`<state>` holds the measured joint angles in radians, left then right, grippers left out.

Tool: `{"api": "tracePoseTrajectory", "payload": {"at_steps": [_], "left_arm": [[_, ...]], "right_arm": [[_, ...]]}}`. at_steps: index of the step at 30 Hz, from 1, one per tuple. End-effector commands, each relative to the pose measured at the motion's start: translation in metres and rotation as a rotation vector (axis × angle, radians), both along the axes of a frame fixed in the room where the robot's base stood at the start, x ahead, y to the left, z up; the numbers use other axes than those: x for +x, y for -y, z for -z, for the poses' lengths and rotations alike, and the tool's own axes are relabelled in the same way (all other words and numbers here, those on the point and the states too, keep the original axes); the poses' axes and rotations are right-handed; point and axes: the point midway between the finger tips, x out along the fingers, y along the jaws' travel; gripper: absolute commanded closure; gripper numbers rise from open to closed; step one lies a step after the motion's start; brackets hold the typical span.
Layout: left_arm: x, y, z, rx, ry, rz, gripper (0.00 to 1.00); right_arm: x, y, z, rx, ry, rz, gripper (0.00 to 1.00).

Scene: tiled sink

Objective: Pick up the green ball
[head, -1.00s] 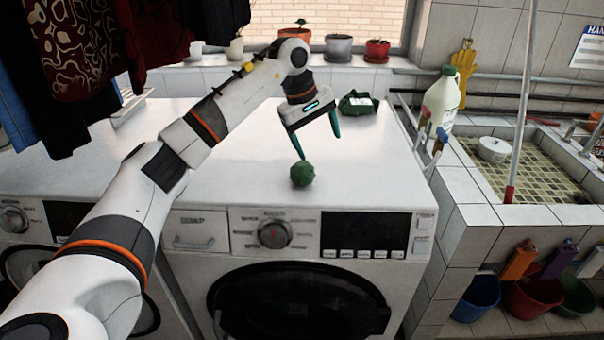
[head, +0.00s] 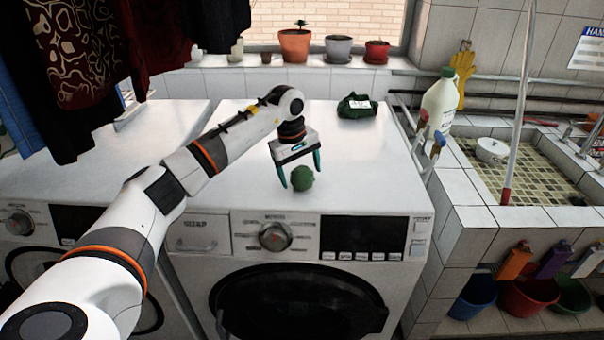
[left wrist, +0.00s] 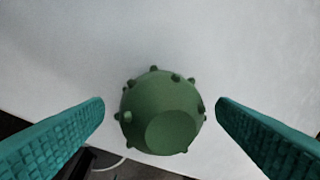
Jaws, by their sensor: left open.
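The green ball (head: 301,178) is small and knobbly and sits on top of the white washing machine, near its front edge. My left gripper (head: 301,179) is open and points down at the ball, with one finger on each side in the head view. In the left wrist view the ball (left wrist: 161,111) lies between the two teal fingers (left wrist: 160,108), with a visible gap on both sides. Neither finger appears to touch it. My right gripper is not in view.
A dark green package (head: 356,106) lies farther back on the washing machine (head: 375,165). A white bottle (head: 438,102) stands to the right by the tiled sink (head: 520,170). Flower pots (head: 295,46) line the sill behind. Clothes (head: 85,60) hang at upper left.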

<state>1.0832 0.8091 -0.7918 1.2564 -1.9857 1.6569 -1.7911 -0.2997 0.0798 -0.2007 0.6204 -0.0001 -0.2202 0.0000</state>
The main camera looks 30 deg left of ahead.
Motion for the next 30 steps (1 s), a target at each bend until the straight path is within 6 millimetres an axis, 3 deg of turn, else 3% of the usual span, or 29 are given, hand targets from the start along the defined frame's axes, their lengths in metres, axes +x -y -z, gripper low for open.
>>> {"api": "tracePoseTrajectory", "payload": {"at_steps": [10, 19, 26, 30], "left_arm": [[0.002, 0.001, 0.011, 0.000, 0.001, 0.001, 0.20], [0.002, 0.001, 0.011, 0.000, 0.000, 0.000, 0.67], [0.002, 0.001, 0.010, 0.000, 0.001, 0.000, 0.69], [0.003, 0.001, -0.001, 0.000, 0.005, 0.001, 0.69]], "right_arm": [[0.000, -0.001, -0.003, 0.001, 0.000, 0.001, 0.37], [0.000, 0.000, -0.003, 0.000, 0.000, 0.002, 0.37], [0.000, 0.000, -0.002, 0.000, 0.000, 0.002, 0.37], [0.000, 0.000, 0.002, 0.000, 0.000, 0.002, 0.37]]}}
